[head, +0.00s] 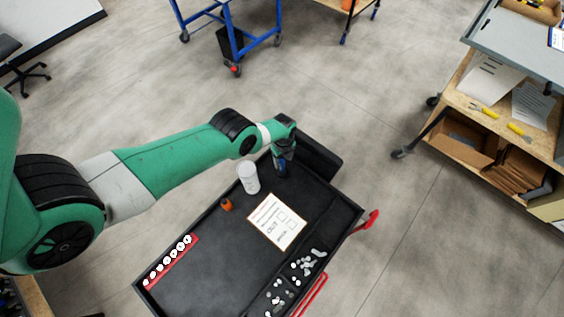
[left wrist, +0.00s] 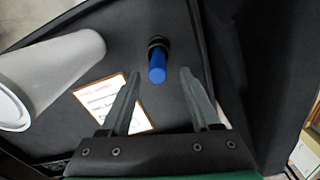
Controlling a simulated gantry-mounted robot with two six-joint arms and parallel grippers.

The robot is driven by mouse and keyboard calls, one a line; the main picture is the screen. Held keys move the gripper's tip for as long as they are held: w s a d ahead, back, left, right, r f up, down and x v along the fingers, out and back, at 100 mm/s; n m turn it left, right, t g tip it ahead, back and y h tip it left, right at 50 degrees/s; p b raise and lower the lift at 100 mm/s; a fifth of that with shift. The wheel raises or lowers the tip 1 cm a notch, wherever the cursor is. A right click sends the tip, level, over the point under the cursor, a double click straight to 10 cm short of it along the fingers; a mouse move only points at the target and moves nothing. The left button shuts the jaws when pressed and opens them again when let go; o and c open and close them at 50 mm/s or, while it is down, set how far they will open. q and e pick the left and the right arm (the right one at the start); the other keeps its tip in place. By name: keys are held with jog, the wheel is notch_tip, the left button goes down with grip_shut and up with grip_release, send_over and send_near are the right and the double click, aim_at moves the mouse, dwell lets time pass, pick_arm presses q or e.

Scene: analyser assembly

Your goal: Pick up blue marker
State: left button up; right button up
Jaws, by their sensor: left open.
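The blue marker (left wrist: 157,68) stands roughly upright on the black cart top, blue end toward the camera, with a dark lower part. In the head view a bit of blue (head: 282,169) shows just under my left gripper (head: 283,160). In the left wrist view my left gripper (left wrist: 160,76) is open, with one finger on each side of the marker's blue end. I cannot tell how far the fingertips are above or beyond it. No contact shows. My right gripper is not in view.
A white cylinder (head: 248,178) stands close to the left of the gripper. A printed card (head: 277,222), a small orange item (head: 226,205), a red strip with white round pieces (head: 170,262) and small parts in side compartments share the cart (head: 215,270).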

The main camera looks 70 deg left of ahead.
aim_at(282, 165)
pick_arm(q)
jog(key=f+b, duration=0.5)
jog(key=shift+s+a+f, duration=0.15)
jog(key=shift+s+a, duration=0.05)
jog(key=shift+a, duration=0.05)
grip_shut()
